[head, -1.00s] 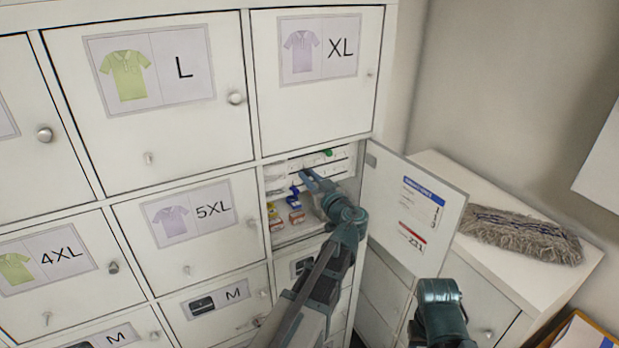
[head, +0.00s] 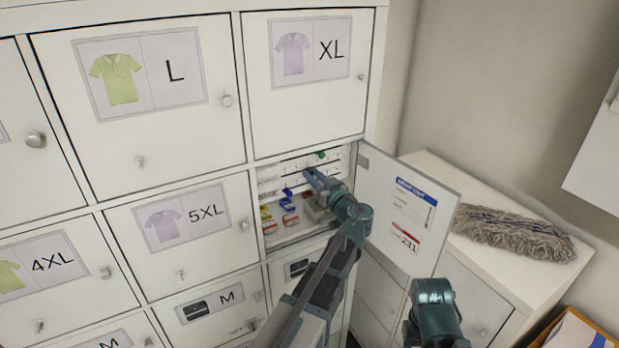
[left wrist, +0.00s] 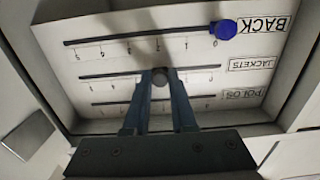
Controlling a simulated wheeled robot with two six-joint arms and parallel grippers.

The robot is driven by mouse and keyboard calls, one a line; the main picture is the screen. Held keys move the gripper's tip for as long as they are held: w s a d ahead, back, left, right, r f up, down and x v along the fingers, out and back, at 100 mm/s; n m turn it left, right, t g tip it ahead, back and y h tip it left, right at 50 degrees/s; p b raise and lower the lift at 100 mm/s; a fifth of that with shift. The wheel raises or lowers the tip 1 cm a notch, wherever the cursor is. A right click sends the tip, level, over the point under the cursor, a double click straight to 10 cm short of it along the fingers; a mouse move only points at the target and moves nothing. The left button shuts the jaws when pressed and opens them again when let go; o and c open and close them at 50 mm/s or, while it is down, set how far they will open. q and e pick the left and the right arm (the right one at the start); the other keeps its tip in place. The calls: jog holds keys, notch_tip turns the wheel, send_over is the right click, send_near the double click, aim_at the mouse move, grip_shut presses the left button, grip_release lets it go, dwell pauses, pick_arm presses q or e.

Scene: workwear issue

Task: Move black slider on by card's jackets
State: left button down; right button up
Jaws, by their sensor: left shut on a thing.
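The black slider (left wrist: 160,77) sits in the middle slot of a white board (left wrist: 251,88), on the row labelled JACKETS (left wrist: 252,65), around its 2 or 3 mark. The wrist view shows the board upside down. My left gripper (left wrist: 160,80) is shut on this slider; in the head view it (head: 310,176) reaches into the open compartment. A blue slider (left wrist: 222,29) is at the 0 end of the BACK row. A green slider (head: 322,153) shows on the top row in the head view. The card with a red band (head: 406,236) hangs on the open door; its print is too small to read surely.
The open door (head: 375,205) stands right of the compartment. Small boxes (head: 289,219) lie on the compartment floor below the board. Closed lockers surround it. A mop head (head: 515,233) lies on a white cabinet at the right.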

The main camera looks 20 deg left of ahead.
pick_arm(q)
jog(key=c, duration=0.7)
grip_release()
jog(key=v, duration=1.3)
jog(key=shift+s+d, duration=0.3)
jog(key=shift+f, duration=0.1)
jog(key=s+d+f+m+g+h+b, duration=0.1)
jog(key=s+f+m+g+h+b, duration=0.25)
jog(key=f, duration=0.65)
jog(key=s+d+f+m+g+h+b, duration=0.25)
jog(key=s+f, duration=0.25)
jog(key=f, duration=0.5)
jog(key=s+d+f+m+g+h+b, duration=0.5)
jog(key=s+d+f+m+h+b, duration=0.1)
jog(key=s+d+f, duration=0.5)
notch_tip(320, 180, down, 3)
jog(key=shift+s+d+r+m+h, duration=0.25)
jog(key=shift+s+m+h, duration=0.3)
jog(key=shift+m, duration=0.65)
